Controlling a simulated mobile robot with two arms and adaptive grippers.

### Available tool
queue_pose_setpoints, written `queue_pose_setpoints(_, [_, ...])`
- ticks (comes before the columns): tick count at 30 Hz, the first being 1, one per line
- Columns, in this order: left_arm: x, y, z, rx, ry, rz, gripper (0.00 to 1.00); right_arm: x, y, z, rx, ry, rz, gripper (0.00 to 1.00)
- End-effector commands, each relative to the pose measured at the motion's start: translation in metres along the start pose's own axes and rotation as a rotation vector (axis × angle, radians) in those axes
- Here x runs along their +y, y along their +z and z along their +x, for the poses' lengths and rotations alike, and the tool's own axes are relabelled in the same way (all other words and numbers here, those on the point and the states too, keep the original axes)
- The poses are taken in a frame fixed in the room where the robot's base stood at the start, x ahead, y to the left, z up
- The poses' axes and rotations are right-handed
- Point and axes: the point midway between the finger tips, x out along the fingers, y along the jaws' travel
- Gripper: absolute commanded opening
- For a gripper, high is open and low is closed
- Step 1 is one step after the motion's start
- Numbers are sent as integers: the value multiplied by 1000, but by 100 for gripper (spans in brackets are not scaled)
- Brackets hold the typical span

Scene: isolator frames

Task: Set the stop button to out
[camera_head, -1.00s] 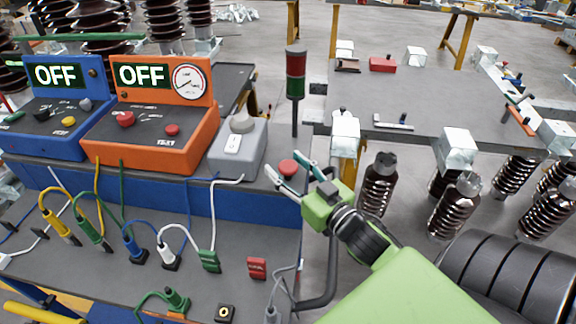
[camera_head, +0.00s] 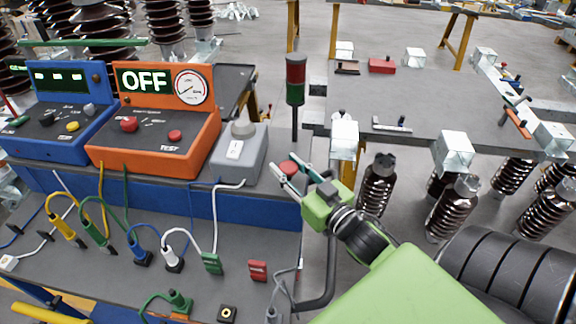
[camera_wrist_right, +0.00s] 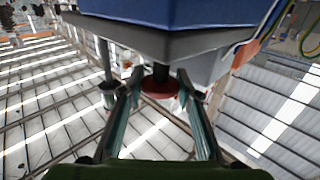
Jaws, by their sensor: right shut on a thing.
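The stop button, a red round mushroom head (camera_head: 289,167), is at the right edge of the bench, beside the grey switch box. In the wrist view its red disc (camera_wrist_right: 160,89) sits on a dark stem below the bench edge. My right gripper (camera_head: 290,171) comes in from the lower right, its teal-and-grey fingers on either side of the red head. The wrist view also shows the right gripper (camera_wrist_right: 160,80) shut on the button, with both fingertips beside it. I cannot tell how far the button is out. My left gripper is not in view.
The orange box (camera_head: 150,152) reads OFF and the blue box (camera_head: 55,140) shows lit bars. A grey switch box (camera_head: 238,158) and a red-green signal lamp (camera_head: 295,80) stand close by. Plugs and cables cover the bench front. A grey table (camera_head: 440,105) stands at the right.

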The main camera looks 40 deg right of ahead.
Motion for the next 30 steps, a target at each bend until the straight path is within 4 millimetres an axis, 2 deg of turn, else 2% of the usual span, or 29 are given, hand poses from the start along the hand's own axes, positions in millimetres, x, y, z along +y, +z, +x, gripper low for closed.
queue_pose_setpoints(1, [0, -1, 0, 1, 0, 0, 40, 0, -7, 1, 15, -2, -3, 0])
queue_pose_setpoints(3, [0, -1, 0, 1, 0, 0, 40, 0, -7, 1, 17, -2, -3, 0])
queue_pose_setpoints(4, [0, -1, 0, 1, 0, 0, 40, 0, -8, 1, 17, -2, -3, 39])
queue_pose_setpoints(5, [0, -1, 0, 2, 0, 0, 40, 0, -8, 1, 17, -2, -4, 47])
queue_pose_setpoints(6, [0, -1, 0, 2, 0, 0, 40, 0, -7, 1, 16, -2, -3, 49])
queue_pose_setpoints(15, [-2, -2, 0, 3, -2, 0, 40, 0, -4, 0, 10, -1, -2, 49])
queue_pose_setpoints(19, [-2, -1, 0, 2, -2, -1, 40, 0, -3, -6, 9, 0, -1, 49])
queue_pose_setpoints(23, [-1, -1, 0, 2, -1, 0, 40, 0, -2, -24, 6, 0, -1, 49])
queue_pose_setpoints(30, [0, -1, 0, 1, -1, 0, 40, 0, -2, -70, 5, 1, 0, 49])
